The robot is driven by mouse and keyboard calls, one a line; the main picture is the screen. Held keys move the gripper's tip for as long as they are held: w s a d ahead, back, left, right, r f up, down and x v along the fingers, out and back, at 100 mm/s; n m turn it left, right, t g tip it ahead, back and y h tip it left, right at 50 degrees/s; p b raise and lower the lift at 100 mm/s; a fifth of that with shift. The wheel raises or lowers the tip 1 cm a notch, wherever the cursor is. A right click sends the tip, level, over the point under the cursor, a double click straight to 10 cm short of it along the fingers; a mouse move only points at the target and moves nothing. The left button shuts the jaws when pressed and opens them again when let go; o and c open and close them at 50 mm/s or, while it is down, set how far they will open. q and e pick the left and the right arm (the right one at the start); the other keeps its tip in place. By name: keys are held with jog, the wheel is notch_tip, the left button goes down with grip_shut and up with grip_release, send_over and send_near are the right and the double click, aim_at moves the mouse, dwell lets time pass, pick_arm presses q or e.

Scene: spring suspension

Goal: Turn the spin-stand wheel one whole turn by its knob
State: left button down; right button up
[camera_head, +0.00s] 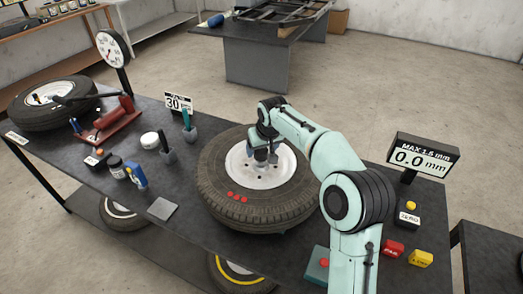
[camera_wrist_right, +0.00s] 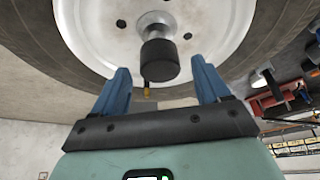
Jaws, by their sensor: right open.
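The spin-stand wheel is a dark tyre (camera_head: 222,178) with a white rim (camera_head: 285,172), lying flat on the dark bench. Several red dots mark its near side. My right gripper (camera_head: 263,155) is over the middle of the rim and hides part of it. In the right wrist view, a black cylindrical knob (camera_wrist_right: 159,60) stands out from a silver mount on the white rim (camera_wrist_right: 205,25). The open blue fingers (camera_wrist_right: 163,85) are on either side of the knob's end, with gaps on both sides. My left gripper is not in view.
A display reading 0.0 mm (camera_head: 422,158) stands right of the wheel, near red (camera_head: 392,248) and yellow (camera_head: 421,258) blocks. A dial gauge (camera_head: 112,48), another tyre (camera_head: 50,118) and small tools are on the left. A card reading 30 (camera_head: 178,103) stands behind the wheel.

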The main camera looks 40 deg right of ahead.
jog(key=shift+x, duration=0.85)
jog(key=shift+r, duration=0.1)
grip_shut()
jog(key=shift+d, duration=0.1)
